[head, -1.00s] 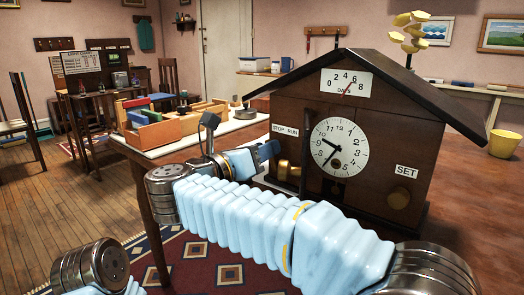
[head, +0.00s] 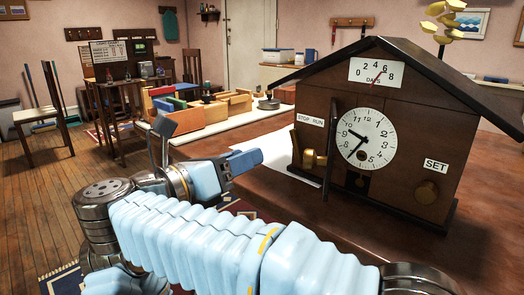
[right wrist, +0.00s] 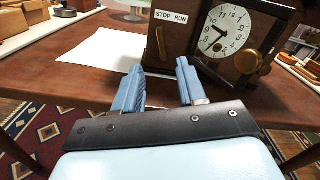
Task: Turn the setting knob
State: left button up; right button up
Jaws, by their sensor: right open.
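The house-shaped wooden clock cabinet (head: 400,100) stands on the table at right. Its setting knob (head: 427,192), a round brass-brown knob, sits low on the front beneath the SET label (head: 436,165). A brass piece (head: 310,160) is below the STOP RUN label, left of the white dial (head: 366,138). My right gripper (head: 245,160) is left of the cabinet, apart from the knob. In the right wrist view its open, empty fingers (right wrist: 160,84) point toward the cabinet's lower front. A rounded brass part (right wrist: 247,62) shows there beside the dial; I cannot tell which part it is. My left gripper is out of view.
A white sheet (right wrist: 110,50) lies on the table left of the cabinet. A compartmented wooden box (head: 195,108) stands farther back. A dark upright bar (head: 329,145) juts from the cabinet front beside the dial. The table front right of the sheet is clear.

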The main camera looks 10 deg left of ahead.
aim_at(426, 192)
jog(key=k+j, duration=0.8)
jog(key=j, duration=0.1)
